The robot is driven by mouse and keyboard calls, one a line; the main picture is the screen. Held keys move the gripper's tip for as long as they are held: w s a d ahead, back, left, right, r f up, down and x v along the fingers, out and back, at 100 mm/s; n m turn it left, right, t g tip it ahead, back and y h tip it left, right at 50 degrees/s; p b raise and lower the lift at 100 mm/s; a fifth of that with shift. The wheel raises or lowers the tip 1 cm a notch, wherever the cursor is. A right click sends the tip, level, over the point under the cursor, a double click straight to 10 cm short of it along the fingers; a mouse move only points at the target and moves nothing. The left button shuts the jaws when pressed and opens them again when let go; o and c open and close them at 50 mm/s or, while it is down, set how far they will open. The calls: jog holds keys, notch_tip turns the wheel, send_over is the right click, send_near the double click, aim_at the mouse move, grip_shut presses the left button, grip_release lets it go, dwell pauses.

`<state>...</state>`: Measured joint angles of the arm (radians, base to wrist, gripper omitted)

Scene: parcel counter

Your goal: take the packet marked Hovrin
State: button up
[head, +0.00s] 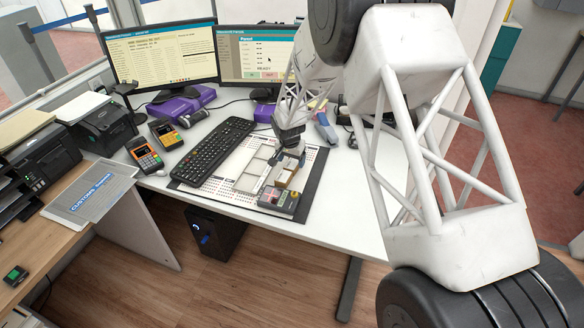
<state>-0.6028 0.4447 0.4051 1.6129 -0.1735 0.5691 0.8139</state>
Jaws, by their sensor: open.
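My gripper (285,163) is open and points down over the right part of the board on the white desk. Just below and beside its fingers are small tan and brown packet-like blocks (287,177). Their markings are too small to read, so I cannot tell which one is marked Hovrin. The fingers partly hide the blocks, and I cannot tell whether they touch any of them.
A pale frame tray (254,168) lies on the perforated board (222,187), with a grey box with red and green spots (279,200) at its front edge. A black keyboard (213,150) is to the left. Two monitors (163,55) stand behind. The desk's front right is clear.

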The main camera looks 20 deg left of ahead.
aim_at(292, 164)
jog(key=shift+w+f, duration=0.15)
jog(key=shift+f, duration=0.7)
jog(key=shift+w+f, duration=0.1)
jog(key=shift+f, duration=0.7)
jog(key=c, duration=1)
jog(key=shift+c, duration=0.2)
jog(key=shift+r, duration=0.2)
notch_tip(292, 164, up, 10)
jog(key=shift+f, duration=0.15)
